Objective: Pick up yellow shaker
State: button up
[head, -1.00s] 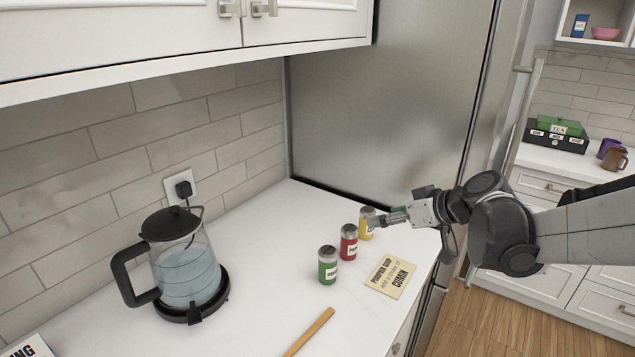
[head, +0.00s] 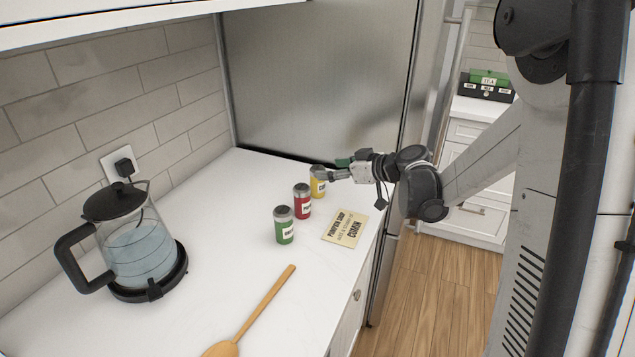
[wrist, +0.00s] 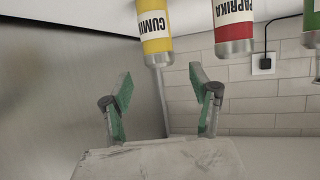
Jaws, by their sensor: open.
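The yellow shaker (head: 318,188) stands upright at the far end of the white counter, partly covered by my gripper in the head view. My gripper (head: 332,172) is near its top from the right. In the wrist view, which is upside down, the yellow shaker (wrist: 155,25) shows a CUMIN label and a grey cap. There my open gripper (wrist: 161,76) has its two green-padded fingers spread, with nothing between them. The shaker lies beyond the fingertips, roughly in line with the gap. I cannot tell the exact distance.
A red PAPRIKA shaker (head: 302,202) stands close to the yellow one, with a green shaker (head: 284,226) nearer. A recipe card (head: 345,228), a wooden spoon (head: 262,305) and a glass kettle (head: 130,245) are on the counter. The steel fridge (head: 310,80) stands behind.

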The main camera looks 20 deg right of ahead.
aim_at(318, 182)
jog(key=shift+f+x, duration=0.2)
jog(key=shift+x, duration=1.4)
jog(key=shift+f+x, duration=0.2)
jog(key=shift+x, duration=1.4)
jog(key=shift+s+d, duration=0.15)
jog(key=shift+s, duration=0.05)
jog(key=c, duration=1.4)
